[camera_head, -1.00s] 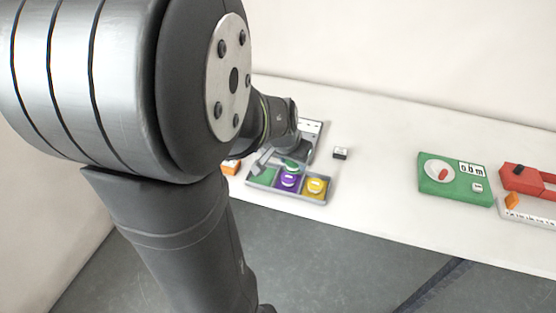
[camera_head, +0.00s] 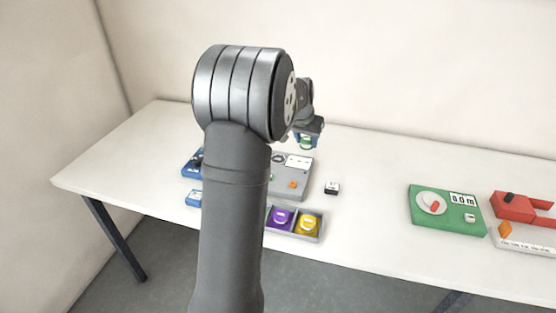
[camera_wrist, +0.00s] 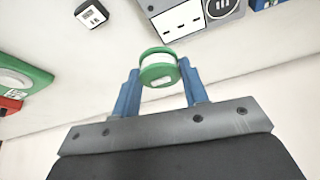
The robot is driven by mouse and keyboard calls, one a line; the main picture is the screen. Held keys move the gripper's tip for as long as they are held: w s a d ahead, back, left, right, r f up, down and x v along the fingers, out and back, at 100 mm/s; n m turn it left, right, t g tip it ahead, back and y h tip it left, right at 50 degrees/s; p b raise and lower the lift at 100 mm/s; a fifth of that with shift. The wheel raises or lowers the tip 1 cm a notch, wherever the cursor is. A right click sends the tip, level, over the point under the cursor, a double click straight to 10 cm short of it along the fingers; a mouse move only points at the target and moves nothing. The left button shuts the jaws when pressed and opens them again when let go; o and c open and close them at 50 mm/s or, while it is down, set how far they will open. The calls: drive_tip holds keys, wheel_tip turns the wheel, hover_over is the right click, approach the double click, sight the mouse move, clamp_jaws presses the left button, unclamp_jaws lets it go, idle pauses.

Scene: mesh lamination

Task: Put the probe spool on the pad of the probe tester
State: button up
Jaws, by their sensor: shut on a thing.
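My gripper (camera_head: 306,140) is shut on a green-and-white spool (camera_head: 305,142), held in the air above the back of the table. In the wrist view the spool (camera_wrist: 159,66) sits between the two blue fingers, its labelled flat face showing. A grey device (camera_head: 305,188) with a white panel and an orange part stands below the gripper, partly behind my arm. It also shows in the wrist view (camera_wrist: 180,24), apart from the spool. No label that I can read tells which device is the probe tester.
A tray (camera_head: 300,237) holds a purple spool (camera_head: 281,217) and a yellow spool (camera_head: 308,224). A small black-and-white block (camera_head: 332,188) stands right of the grey device. A green dial device (camera_head: 445,212) and a red device (camera_head: 515,207) stand right. Blue items (camera_head: 191,163) lie left. The table between is clear.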

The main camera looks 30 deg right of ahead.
drive_tip(key=shift+w+d+f, duration=0.1)
drive_tip(key=shift+w+d, duration=0.05)
drive_tip(key=shift+w, duration=0.15)
drive_tip(key=w+a+f, duration=0.1)
drive_tip(key=w+f, duration=0.1)
drive_tip(key=w, duration=0.1)
drive_tip(key=w+a+f, duration=0.2)
drive_tip(key=w, duration=0.2)
drive_tip(key=w+a+f, duration=0.1)
drive_tip(key=w+f, duration=0.1)
drive_tip(key=w, duration=0.1)
drive_tip(key=shift+w+a+f, duration=0.25)
drive_tip(key=shift+f, duration=2.15)
drive_tip(key=shift+f, duration=0.2)
drive_tip(key=o, duration=1)
drive_tip(key=shift+c, duration=0.2)
drive_tip(key=shift+r, duration=0.1)
drive_tip(key=v, duration=1.2)
